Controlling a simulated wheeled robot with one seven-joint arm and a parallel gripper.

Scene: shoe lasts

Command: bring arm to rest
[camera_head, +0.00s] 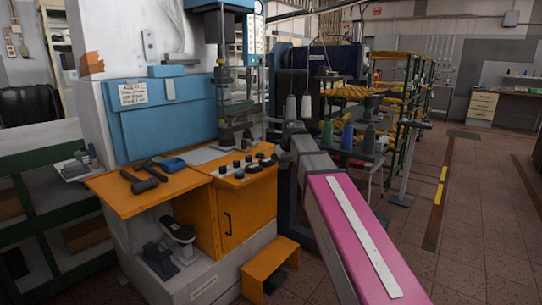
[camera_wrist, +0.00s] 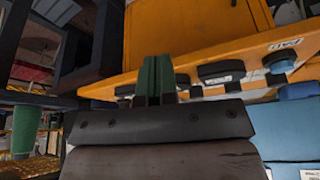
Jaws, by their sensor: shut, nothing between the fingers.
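My gripper (camera_wrist: 155,62) shows in the wrist view as two dark green fingers standing close together above a dark palm. It is shut and empty. Behind the fingers is the orange machine front with its row of dark knobs; I cannot tell whether the fingertips touch it. In the head view my arm, with a pink link, reaches from the bottom right toward the right side of the machine (camera_head: 190,185). The gripper itself cannot be made out there.
The machine's orange ledge carries hammers (camera_head: 144,180) and a knob panel (camera_head: 245,168). An orange step (camera_head: 270,268) stands on the floor in front. Thread cones (camera_head: 347,135) stand on a rack beyond the arm. The tiled floor (camera_head: 480,220) at right is clear.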

